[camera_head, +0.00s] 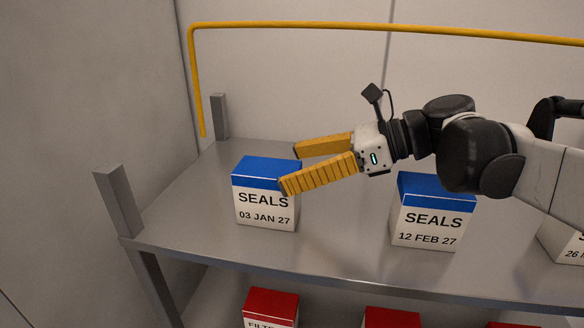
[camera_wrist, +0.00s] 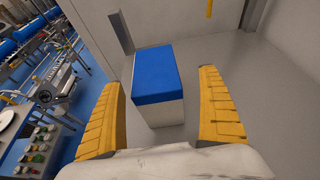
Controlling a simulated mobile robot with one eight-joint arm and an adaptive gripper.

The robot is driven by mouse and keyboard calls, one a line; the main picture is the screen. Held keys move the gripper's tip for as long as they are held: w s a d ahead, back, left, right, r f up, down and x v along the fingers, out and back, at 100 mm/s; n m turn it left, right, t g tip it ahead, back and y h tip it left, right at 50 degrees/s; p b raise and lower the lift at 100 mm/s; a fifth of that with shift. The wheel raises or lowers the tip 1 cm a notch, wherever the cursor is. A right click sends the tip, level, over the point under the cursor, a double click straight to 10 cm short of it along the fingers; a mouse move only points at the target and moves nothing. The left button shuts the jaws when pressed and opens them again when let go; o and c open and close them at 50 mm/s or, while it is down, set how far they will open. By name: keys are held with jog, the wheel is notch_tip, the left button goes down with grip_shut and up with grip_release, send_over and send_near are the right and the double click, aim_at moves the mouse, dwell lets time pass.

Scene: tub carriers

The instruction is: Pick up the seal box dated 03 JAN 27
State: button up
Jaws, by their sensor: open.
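The seal box marked 03 JAN 27 (camera_head: 265,209) stands upright on the grey shelf, white with a blue top, toward the shelf's left end. It also shows in the wrist view (camera_wrist: 157,78), lying between and ahead of the fingers. My gripper (camera_head: 287,168) is open, its yellow fingers pointing left. In the head view the nearer fingertip overlaps the box's upper right corner. In the wrist view a finger shows on each side, with gaps to the box; contact cannot be told. The gripper (camera_wrist: 160,88) holds nothing.
Another seal box, 12 FEB 27 (camera_head: 428,222), stands to the right under my arm, and a third (camera_head: 566,244) is partly cut off at the right edge. Grey posts (camera_head: 118,201) rise at the shelf's left end. Red-topped boxes (camera_head: 270,304) sit below. A yellow rail (camera_head: 380,31) runs behind.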

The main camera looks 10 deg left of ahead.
aim_at(268, 173)
jog(key=p+x, duration=0.1)
jog(key=x, duration=0.1)
jog(key=s+x, duration=0.1)
jog(key=x, duration=0.1)
jog(key=shift+a+r+p, duration=0.1)
jog(key=shift+a+p, duration=0.25)
jog(key=shift+p, duration=0.05)
jog(key=shift+w+a+f, duration=0.25)
jog(key=shift+s+d, duration=0.1)
jog(key=shift+d, duration=0.05)
jog(key=shift+c, duration=0.9)
jog(key=c, duration=1.3)
jog(key=shift+r, duration=0.1)
jog(key=shift+c, duration=0.2)
